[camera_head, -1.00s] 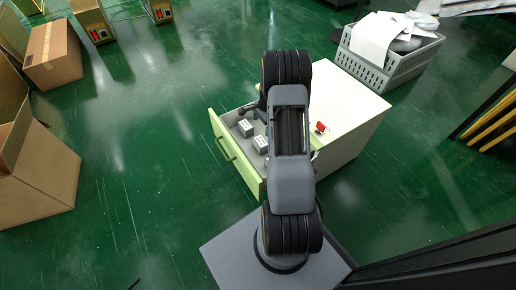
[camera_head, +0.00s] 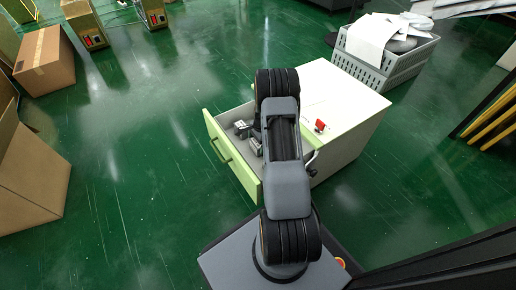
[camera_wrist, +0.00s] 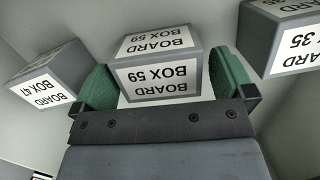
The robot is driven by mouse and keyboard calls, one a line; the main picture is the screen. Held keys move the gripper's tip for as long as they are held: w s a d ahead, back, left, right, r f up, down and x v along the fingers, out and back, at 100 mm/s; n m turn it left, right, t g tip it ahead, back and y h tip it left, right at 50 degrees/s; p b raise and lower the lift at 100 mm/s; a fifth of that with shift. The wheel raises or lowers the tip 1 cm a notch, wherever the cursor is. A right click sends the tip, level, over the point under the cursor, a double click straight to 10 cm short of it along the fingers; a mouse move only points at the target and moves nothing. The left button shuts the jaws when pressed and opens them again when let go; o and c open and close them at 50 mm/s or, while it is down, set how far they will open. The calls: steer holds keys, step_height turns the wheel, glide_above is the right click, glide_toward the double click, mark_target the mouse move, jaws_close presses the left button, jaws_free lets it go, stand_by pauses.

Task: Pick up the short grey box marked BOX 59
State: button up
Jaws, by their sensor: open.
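The short grey box marked BOX 59 (camera_wrist: 158,68) lies in the open drawer, its white labels upside down in the wrist view. My gripper (camera_wrist: 160,88) is open, with one green-padded finger on each side of this box. The box sits between the fingers, with a small gap seeming to show at the sides; contact is hard to tell.
A grey box marked BOX 47 (camera_wrist: 48,78) lies left of my gripper and one ending in 35 (camera_wrist: 290,40) lies right, both close to the fingers. The drawer (camera_head: 232,160) stands out from the white cabinet (camera_head: 345,95). A grey crate (camera_head: 385,60) stands behind.

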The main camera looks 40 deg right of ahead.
step_height(320, 180, down, 3)
steer(key=shift+a+f+b, duration=0.1)
steer(key=shift+a+b, duration=0.05)
steer(key=shift+b, duration=0.4)
steer(key=c, duration=0.9)
steer(key=shift+r, duration=0.2)
